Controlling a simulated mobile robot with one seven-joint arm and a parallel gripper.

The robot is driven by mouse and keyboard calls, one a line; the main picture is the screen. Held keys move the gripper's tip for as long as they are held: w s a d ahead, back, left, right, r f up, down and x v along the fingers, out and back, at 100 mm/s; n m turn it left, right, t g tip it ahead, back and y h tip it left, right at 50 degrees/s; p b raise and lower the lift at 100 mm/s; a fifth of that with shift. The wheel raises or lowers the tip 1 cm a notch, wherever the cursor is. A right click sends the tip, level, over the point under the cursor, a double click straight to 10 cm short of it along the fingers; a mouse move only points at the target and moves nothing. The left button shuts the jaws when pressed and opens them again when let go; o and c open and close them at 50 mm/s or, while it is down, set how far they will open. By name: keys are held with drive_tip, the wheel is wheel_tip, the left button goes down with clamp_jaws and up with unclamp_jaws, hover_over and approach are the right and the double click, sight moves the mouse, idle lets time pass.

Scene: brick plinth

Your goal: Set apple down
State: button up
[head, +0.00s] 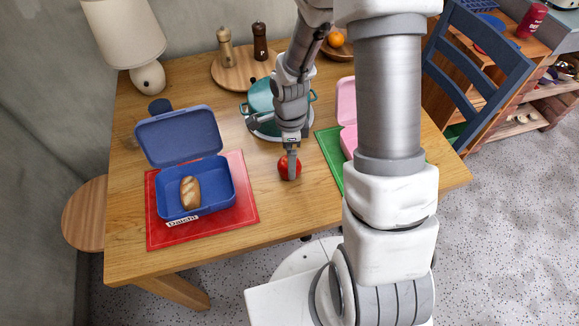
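The red apple (283,168) is in the middle of the table, between the red mat and the green mat. My gripper (291,166) points down over it, with one finger against the apple's near face. The other finger is hidden behind the apple. The gripper looks shut on the apple. The apple is at or just above the table top; I cannot tell whether it touches.
An open blue lunchbox (222,190) with a bread roll (190,192) stands on the red mat (245,180). A teal pot (259,97) is behind the gripper. Bare wood surrounds the apple.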

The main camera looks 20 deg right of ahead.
wheel_tip(320, 180, down, 4)
drive_tip(key=shift+r, duration=0.2)
drive_tip(key=c, duration=1.5)
drive_tip(key=shift+r, duration=2.3)
drive_tip(key=s+d+r+p, duration=0.1)
drive_tip(key=s+d+r, duration=0.5)
drive_tip(key=d, duration=0.4)
drive_tip(key=shift+r+p, duration=0.25)
drive_tip(key=shift+p, duration=0.05)
